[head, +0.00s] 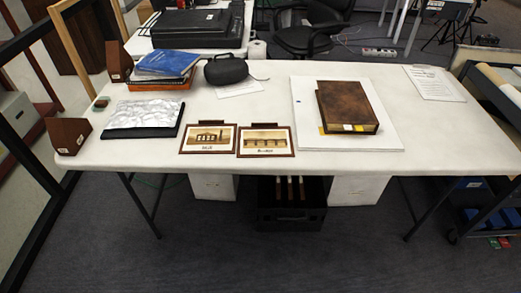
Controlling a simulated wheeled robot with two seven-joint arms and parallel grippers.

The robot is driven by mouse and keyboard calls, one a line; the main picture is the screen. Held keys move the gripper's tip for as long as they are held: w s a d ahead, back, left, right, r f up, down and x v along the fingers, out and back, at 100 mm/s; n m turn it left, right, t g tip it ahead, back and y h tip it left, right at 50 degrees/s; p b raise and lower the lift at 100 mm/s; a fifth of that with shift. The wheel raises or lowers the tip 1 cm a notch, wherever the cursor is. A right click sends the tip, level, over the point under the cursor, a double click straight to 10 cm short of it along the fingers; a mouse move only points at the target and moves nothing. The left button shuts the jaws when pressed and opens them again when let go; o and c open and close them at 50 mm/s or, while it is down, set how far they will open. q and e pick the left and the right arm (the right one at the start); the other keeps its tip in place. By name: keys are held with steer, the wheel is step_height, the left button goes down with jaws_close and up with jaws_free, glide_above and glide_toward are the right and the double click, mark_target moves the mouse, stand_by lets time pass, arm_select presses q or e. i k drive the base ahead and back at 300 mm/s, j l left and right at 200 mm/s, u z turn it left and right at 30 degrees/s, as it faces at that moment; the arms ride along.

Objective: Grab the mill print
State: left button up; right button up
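Two framed sepia prints lie flat side by side near the table's front edge, left of the middle. The left print (208,138) shows a building, with a short caption below that is too small to read surely; it looks like the mill print. The right print (265,141) shows a long, low structure, perhaps a bridge, with a longer caption. Each has a small dark tab at its top edge. Neither of my grippers is in view.
On the white table (235,110), a silver-topped folder (144,115) lies left of the prints. A brown book (347,106) lies on a white board (310,130) at right. Behind are a dark case (226,70) and stacked books (165,64). Brown wedges (69,135) stand at the left edge.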

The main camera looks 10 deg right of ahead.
mark_target(214, 136)
steer(key=i+l+u, duration=0.15)
steer(key=l+u, duration=0.3)
steer(key=l, duration=0.2)
steer(key=l+u, duration=0.4)
steer(key=l, duration=0.3)
steer(key=i, duration=0.05)
